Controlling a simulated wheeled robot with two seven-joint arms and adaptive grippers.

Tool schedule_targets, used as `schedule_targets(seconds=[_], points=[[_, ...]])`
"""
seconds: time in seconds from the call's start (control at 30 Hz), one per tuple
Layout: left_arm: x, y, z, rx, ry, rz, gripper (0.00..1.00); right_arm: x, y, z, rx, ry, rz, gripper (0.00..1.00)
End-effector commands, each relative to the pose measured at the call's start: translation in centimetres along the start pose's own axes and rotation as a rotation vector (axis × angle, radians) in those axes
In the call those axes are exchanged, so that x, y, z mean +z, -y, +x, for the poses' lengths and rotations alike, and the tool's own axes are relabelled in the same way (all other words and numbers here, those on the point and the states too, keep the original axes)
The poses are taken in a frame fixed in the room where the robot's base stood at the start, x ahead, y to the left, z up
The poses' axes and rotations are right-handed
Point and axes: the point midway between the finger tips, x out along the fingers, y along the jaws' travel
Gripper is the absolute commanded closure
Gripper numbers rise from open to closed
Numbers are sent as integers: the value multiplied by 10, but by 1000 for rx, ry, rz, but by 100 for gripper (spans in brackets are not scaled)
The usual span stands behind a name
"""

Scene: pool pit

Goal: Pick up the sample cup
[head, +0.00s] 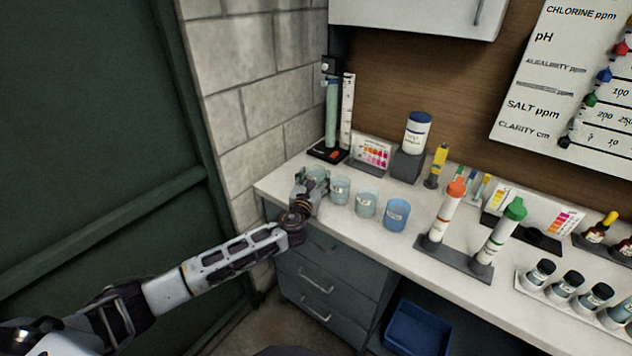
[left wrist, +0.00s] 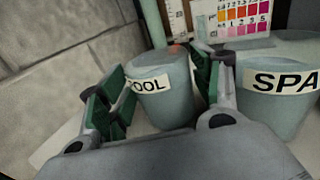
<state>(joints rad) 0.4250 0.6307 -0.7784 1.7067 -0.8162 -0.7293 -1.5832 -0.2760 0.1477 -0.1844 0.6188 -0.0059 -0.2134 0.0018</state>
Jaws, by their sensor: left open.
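A pale translucent cup labelled POOL (left wrist: 162,95) stands upright on the counter between the fingers of my open left gripper (left wrist: 162,68). In the head view this cup (head: 317,173) is at the left end of a row of cups and partly hidden by my left gripper (head: 310,186). The green-padded fingers are on either side of the cup, with a visible gap at its left; contact at its right side is unclear. A cup labelled SPA (left wrist: 275,100) is just right of the right finger; it also shows in the head view (head: 340,190). My right gripper is out of view.
Another pale cup (head: 367,203) and a blue cup (head: 396,215) continue the row to the right. A tube stand (head: 331,115) and a colour card (head: 371,152) are behind. A block wall (head: 270,105) is close on the left. Tube racks and bottles fill the right side.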

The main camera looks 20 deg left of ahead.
Motion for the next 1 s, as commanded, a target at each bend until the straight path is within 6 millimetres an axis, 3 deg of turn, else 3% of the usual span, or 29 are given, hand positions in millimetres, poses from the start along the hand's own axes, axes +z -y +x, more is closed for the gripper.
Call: schedule_targets(seconds=[0.2, 0.67, 1.0], points=[[0, 0, 10, 0, -1, -1, 35, -1, 8, 0, -8, -1, 3, 45], [-1, 0, 10, 0, -1, -1, 35, -1, 6, 0, -7, -1, 4, 45], [0, 0, 11, 0, 0, -1, 74, -1, 6, 0, -6, -1, 3, 45]])
